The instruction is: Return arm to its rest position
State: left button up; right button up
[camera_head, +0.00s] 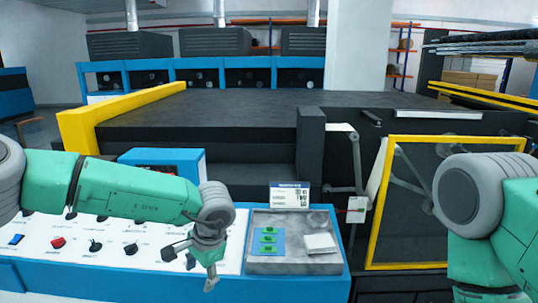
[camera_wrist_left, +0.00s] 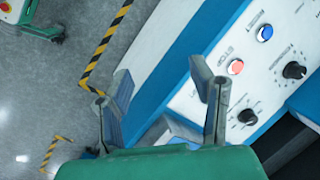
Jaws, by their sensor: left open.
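My left arm (camera_head: 130,192) reaches in from the left, over a white control panel (camera_head: 120,232) with knobs and buttons. My left gripper (camera_head: 189,268) hangs at its end, open and empty, in front of the panel's right part. In the left wrist view the two fingers of the left gripper (camera_wrist_left: 160,80) stand apart with nothing between them. The panel (camera_wrist_left: 265,75) and its blue edge lie beyond them. My right arm (camera_head: 490,215) shows at the right edge; its gripper is out of view.
A metal tray (camera_head: 262,216) with green items and a white block sits right of the panel. A yellow-framed guard (camera_head: 375,225) stands near my right arm. The left wrist view shows grey floor (camera_wrist_left: 50,90) with yellow-black tape (camera_wrist_left: 105,45) and a green wheeled base (camera_wrist_left: 35,25).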

pick_arm(q)
jog(key=s+a+f+n+t+b, duration=0.15)
jog(key=s+f+b, duration=0.3)
jog(key=f, duration=0.75)
jog(key=s+a+f+n+t+b, duration=0.15)
jog(key=s+f+t+b, duration=0.35)
jog(key=f, duration=0.6)
jog(key=s+a+f+n+g+h+b, duration=0.1)
jog(key=s+a+f+g+b, duration=0.1)
jog(key=s, duration=0.7)
jog(key=s+a+f+n+g+h+b, duration=0.1)
jog(key=s+a+f+n+g+b, duration=0.1)
jog(key=s, duration=0.7)
jog(key=s+a+f+n+g+h+b, duration=0.1)
jog(key=s+a+f+g, duration=0.2)
jog(key=s, duration=0.6)
notch_tip(320, 180, down, 3)
jog(key=shift+a+f+n+b, duration=0.1)
jog(key=shift+a+n+b, duration=0.25)
jog(key=shift+a, duration=0.8)
jog(key=shift+w, duration=0.2)
